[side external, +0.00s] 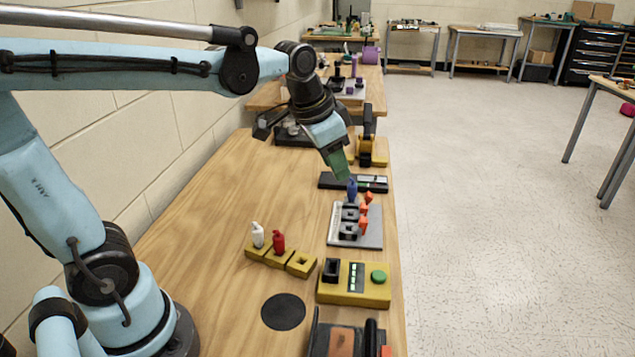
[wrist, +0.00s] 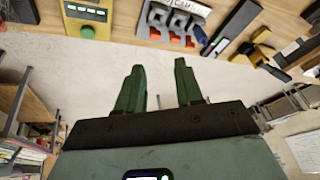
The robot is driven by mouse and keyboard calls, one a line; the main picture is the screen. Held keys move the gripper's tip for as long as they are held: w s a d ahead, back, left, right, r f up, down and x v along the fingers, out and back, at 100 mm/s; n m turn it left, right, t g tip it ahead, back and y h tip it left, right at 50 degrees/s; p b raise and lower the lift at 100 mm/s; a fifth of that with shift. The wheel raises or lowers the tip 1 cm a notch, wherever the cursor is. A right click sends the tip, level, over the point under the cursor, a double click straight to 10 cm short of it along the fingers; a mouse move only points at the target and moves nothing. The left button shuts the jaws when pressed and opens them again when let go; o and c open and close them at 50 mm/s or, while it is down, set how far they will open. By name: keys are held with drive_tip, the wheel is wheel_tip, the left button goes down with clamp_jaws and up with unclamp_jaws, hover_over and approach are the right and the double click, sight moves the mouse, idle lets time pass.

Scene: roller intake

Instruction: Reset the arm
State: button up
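My arm reaches out over the wooden bench in the side external view. My gripper (side external: 345,172) points down and forward, and in that view it appears close to a blue figure (side external: 352,190). In the wrist view, my gripper (wrist: 159,68) has its two green fingers apart, with nothing between them. The blue figure (wrist: 201,36) shows there to the right of the fingers, apart from them. It stands at the grey plate (side external: 372,238), which carries black square holders and orange clips.
A yellow stand (side external: 301,264) holds a white figure (side external: 257,235) and a red figure (side external: 278,242). A yellow box (side external: 367,290) with a green button stands nearer. A black display bar (side external: 335,180) lies beyond the plate. The bench (side external: 207,240) is clear at left around a black disc (side external: 284,311).

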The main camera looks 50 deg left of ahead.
drive_tip(key=s+d+f+n+t, duration=0.1)
drive_tip(key=s+f+n+t, duration=0.1)
drive_tip(key=s+f, duration=0.3)
drive_tip(key=s+n, duration=0.1)
drive_tip(key=s, duration=0.3)
drive_tip(key=shift+d, duration=0.25)
idle(0.5)
drive_tip(key=shift+o, duration=1.3)
drive_tip(key=shift+w, duration=0.1)
drive_tip(key=shift+w+r, duration=0.25)
drive_tip(key=w+a+r+m+g, duration=0.1)
drive_tip(key=w+r+m, duration=0.1)
drive_tip(key=w+r, duration=0.35)
drive_tip(key=m+g, duration=0.6)
drive_tip(key=m, duration=0.1)
hover_over(368, 193)
wheel_tip(368, 193, down, 4)
wheel_tip(368, 193, down, 12)
drive_tip(key=shift+r, duration=0.15)
